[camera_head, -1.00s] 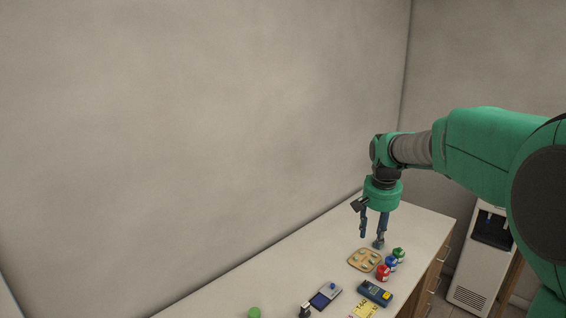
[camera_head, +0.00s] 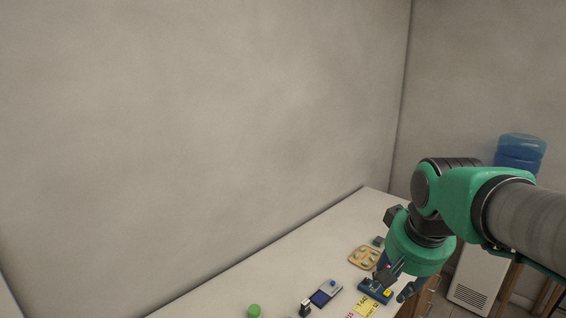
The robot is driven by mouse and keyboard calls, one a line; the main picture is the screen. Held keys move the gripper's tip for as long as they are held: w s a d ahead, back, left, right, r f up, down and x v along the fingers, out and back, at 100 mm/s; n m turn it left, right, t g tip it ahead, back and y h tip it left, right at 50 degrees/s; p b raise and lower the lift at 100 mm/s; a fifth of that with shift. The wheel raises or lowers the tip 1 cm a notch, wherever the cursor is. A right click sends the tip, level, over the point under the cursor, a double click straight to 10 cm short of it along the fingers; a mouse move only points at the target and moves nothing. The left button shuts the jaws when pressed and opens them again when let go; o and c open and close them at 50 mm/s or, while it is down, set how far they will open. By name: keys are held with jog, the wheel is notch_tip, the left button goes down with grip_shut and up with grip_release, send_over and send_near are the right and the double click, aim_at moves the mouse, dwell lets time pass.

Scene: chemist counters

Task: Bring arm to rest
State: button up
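My arm's green wrist is at the right of the head view. My gripper (camera_head: 397,287) hangs below it over the right front part of the counter (camera_head: 350,212). Its two dark fingers are spread apart and I see nothing between them, so it looks open and empty. The fingers partly cover a blue device (camera_head: 371,291) with a yellow button. Whether they touch anything cannot be told from this angle.
A wooden tray (camera_head: 359,262) with small pieces lies left of my wrist. A blue scale (camera_head: 321,298), a yellow card (camera_head: 366,307) and a green-capped item (camera_head: 254,310) lie nearer. A water cooler (camera_head: 482,276) stands on the right. The counter's back is clear.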

jog(key=s+f, duration=0.3)
jog(key=s, duration=0.4)
jog(key=s+a+f+n+t, duration=0.1)
jog(key=s+f, duration=0.2)
jog(key=s, duration=0.4)
jog(key=shift+s+a+n+b, duration=0.25)
jog(key=shift+a+n+b, duration=0.05)
jog(key=shift+b, duration=0.15)
dwell(1.7)
